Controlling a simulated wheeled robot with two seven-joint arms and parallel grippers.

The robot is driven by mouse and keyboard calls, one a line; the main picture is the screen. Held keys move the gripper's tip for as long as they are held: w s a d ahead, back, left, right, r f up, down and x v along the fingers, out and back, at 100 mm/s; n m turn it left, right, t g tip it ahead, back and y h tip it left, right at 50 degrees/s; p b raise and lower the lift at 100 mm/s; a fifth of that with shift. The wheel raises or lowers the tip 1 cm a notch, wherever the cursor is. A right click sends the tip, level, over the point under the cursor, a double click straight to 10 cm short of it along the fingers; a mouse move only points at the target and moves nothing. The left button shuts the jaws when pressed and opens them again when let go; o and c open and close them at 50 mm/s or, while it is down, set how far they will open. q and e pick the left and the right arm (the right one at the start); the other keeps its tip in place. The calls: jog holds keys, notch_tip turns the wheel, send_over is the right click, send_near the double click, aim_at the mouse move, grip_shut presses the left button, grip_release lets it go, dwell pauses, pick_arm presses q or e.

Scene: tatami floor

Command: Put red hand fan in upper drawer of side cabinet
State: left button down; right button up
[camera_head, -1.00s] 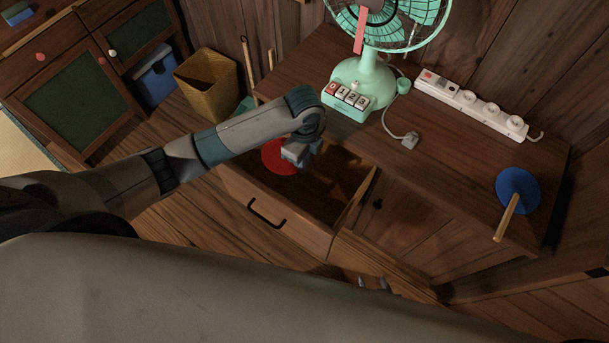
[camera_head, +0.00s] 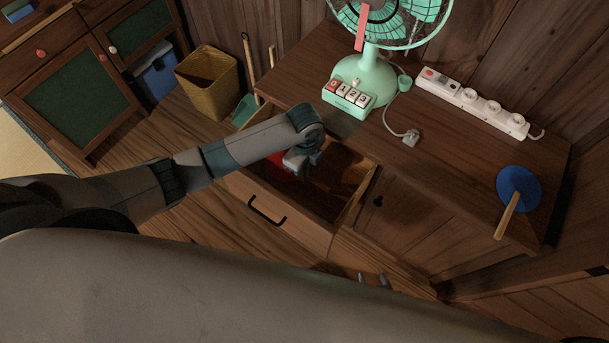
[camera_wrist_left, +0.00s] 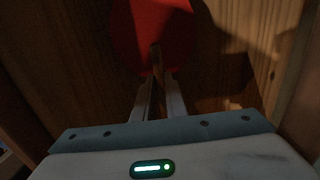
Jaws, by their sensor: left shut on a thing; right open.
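The side cabinet (camera_head: 440,165) has its upper drawer (camera_head: 270,222) pulled open. My left gripper (camera_head: 298,165) is in the drawer opening, shut on the handle of the red hand fan (camera_head: 283,168). In the left wrist view the red disc (camera_wrist_left: 152,30) of the fan shows ahead of my left fingertips (camera_wrist_left: 158,85), with wooden drawer surfaces around it. In the head view my arm and gripper hide most of the fan. I cannot tell whether the fan touches the drawer bottom. My right gripper (camera_head: 374,282) shows only at its tips, low in front of the cabinet, open and apart from the fan.
On the cabinet top stand a green electric fan (camera_head: 365,80), a white power strip (camera_head: 470,103), a loose plug (camera_head: 411,137) and a blue hand fan (camera_head: 518,187). A yellow bin (camera_head: 210,85) and a green-panelled cabinet (camera_head: 75,100) stand at the left. The drawer's right part looks empty.

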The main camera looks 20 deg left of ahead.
pick_arm(q)
jog(key=shift+f, duration=0.15)
jog(key=shift+f, duration=2)
jog(key=shift+f, duration=0.15)
jog(key=c, duration=1.8)
grip_release()
notch_tip(320, 180, up, 12)
jog(key=shift+r, duration=0.2)
